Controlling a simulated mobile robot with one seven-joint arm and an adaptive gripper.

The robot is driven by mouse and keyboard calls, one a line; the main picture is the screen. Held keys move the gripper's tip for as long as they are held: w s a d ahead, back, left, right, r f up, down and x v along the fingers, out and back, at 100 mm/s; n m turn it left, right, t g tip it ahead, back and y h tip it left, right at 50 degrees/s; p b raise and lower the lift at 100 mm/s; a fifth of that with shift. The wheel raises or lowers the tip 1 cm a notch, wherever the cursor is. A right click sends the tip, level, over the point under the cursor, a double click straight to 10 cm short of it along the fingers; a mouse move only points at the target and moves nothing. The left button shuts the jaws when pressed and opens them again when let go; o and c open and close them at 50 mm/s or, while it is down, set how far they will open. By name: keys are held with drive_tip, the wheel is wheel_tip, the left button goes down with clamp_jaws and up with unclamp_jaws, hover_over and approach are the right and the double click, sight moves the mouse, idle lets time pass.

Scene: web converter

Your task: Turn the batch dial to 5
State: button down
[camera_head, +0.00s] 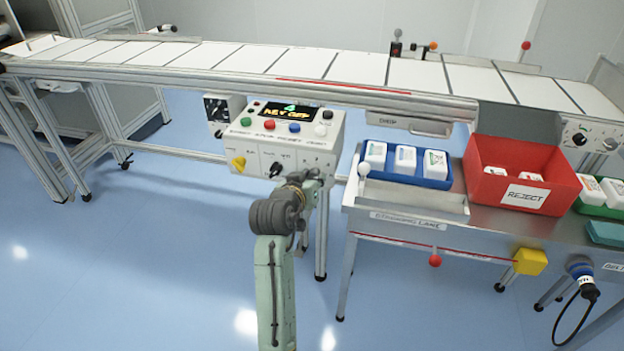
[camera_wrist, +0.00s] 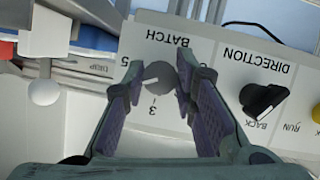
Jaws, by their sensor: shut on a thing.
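The batch dial (camera_wrist: 185,80) is a grey round knob on a white panel, under an upside-down BATCH label in the wrist view. A white mark on it points left, between a printed 5 at the left and a 3 below. My gripper (camera_wrist: 165,76) has a finger on each side of the dial and is shut on it. In the head view my gripper (camera_head: 308,176) is at the front of the white control box (camera_head: 245,150) and hides the dial. The box's display (camera_head: 287,114) shows a green 4 above yellow KEY OFF.
The black direction knob (camera_wrist: 262,98) sits close beside my right finger in the wrist view. The box also has a yellow knob (camera_head: 238,163) and several coloured buttons. A steel table (camera_head: 400,228) with a blue tray (camera_head: 432,182) and a red reject bin (camera_head: 560,190) stands right.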

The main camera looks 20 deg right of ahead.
drive_tip(key=shift+f+m+t+y+b, duration=0.1)
drive_tip(key=shift+m+t+y+b, duration=0.15)
drive_tip(key=shift+m+t+y, duration=0.7)
drive_tip(key=shift+m+t+y+b, duration=0.15)
drive_tip(key=shift+m+y, duration=0.4)
drive_tip(key=shift+m, duration=1)
drive_tip(key=c, duration=1.3)
unclamp_jaws()
drive_tip(key=shift+s, duration=0.1)
drive_tip(key=v, duration=1.2)
